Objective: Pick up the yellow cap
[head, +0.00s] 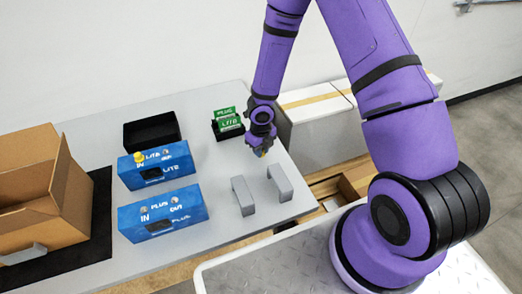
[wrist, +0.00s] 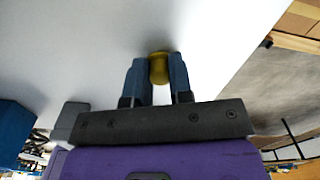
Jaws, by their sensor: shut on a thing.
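A yellow cap (wrist: 159,68) is between the two fingers of my gripper (wrist: 160,80) in the wrist view. The fingers touch it on both sides. In the head view my gripper (head: 261,151) is over the right part of the grey table, with a small bit of yellow at its tip. I cannot tell whether the cap is clear of the table top. Another yellow cap (head: 139,157) sits on the left of the upper blue box's top.
Two blue boxes, the upper (head: 157,166) and the lower (head: 163,214), stand on the table (head: 225,185). A black bin (head: 151,131), green cards (head: 227,120) and two grey brackets (head: 243,196) are near. An open cardboard box (head: 40,190) stands at the left.

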